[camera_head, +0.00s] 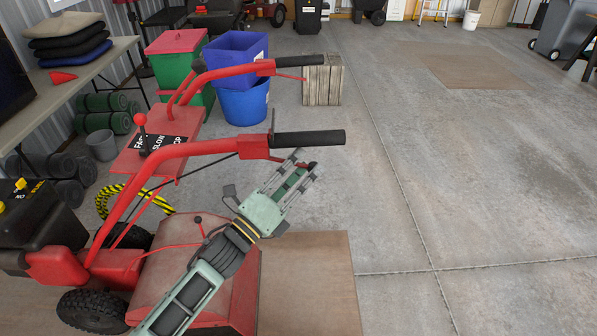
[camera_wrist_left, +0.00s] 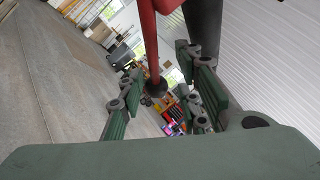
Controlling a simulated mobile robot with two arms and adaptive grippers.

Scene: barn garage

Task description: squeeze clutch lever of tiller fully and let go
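The red tiller (camera_head: 170,270) stands at the left of the head view, its two handlebars reaching right to black grips. The near black grip (camera_head: 308,138) is just above my left gripper (camera_head: 302,172). In the left wrist view the red clutch lever (camera_wrist_left: 148,45) ends in a dark tip and lies between the spread fingers of my left gripper (camera_wrist_left: 160,88). The fingers are open, with gaps beside the lever. The dark grip (camera_wrist_left: 204,25) is at the upper right there, by the right-hand fingers. In the head view the fingers mostly hide this lever. My right gripper is out of view.
The far handlebar has its own black grip (camera_head: 299,60). A wooden crate (camera_head: 322,80), blue bins (camera_head: 241,100) and a red-lidded green bin (camera_head: 172,62) stand behind. A table (camera_head: 85,70) is at the left.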

